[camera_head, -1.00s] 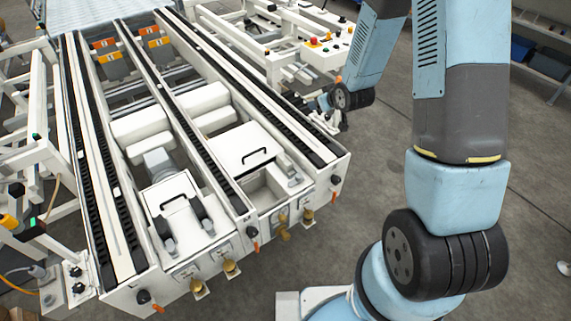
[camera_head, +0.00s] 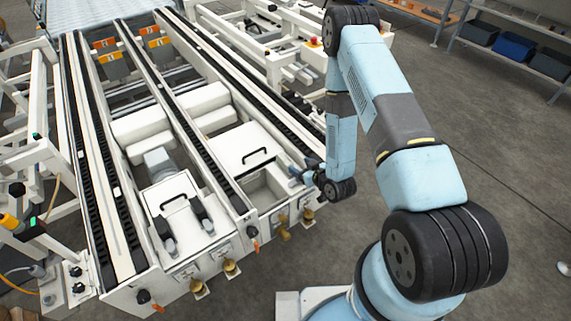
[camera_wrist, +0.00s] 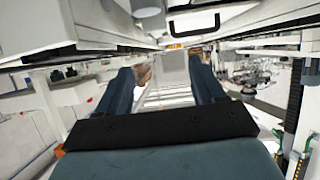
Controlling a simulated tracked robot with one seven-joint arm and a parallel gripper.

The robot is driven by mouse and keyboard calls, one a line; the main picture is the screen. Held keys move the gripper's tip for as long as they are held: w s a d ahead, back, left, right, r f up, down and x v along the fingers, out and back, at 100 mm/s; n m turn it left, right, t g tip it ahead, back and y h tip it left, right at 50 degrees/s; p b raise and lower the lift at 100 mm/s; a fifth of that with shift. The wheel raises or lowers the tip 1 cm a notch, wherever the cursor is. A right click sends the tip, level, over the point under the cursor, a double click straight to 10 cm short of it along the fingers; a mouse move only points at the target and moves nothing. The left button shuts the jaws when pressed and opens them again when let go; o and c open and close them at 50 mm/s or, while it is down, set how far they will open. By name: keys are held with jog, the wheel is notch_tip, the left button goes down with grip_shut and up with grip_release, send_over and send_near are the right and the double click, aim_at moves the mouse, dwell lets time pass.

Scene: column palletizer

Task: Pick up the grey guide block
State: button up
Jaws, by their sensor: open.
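A plain light-grey block, which looks like the grey guide block (camera_wrist: 174,68), shows in the wrist view between and beyond the fingertips. My gripper (camera_wrist: 160,72) is open, with one dark blue finger on each side of the picture's middle. I cannot tell whether the fingers touch the block. In the head view my gripper (camera_head: 301,173) is at the near right end of the conveyor, low beside its frame. There the gripper and wrist cover that spot, and I cannot make out the block clearly.
The white conveyor frame (camera_head: 160,297) with black chain tracks fills the left and middle. A white cover with a black handle (camera_head: 245,147) lies left of my gripper. Shelves with blue bins (camera_head: 522,50) stand at the back right.

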send_near(284, 158)
jog(key=x, duration=0.5)
jog(key=shift+s+a, duration=0.15)
jog(key=shift+a, duration=0.05)
jog(key=shift+d+x, duration=0.15)
jog(key=shift+x, duration=1.2)
jog(key=shift+d+x, duration=0.15)
jog(key=shift+x, duration=1.25)
jog(key=shift+f, duration=0.1)
jog(key=c, duration=1.1)
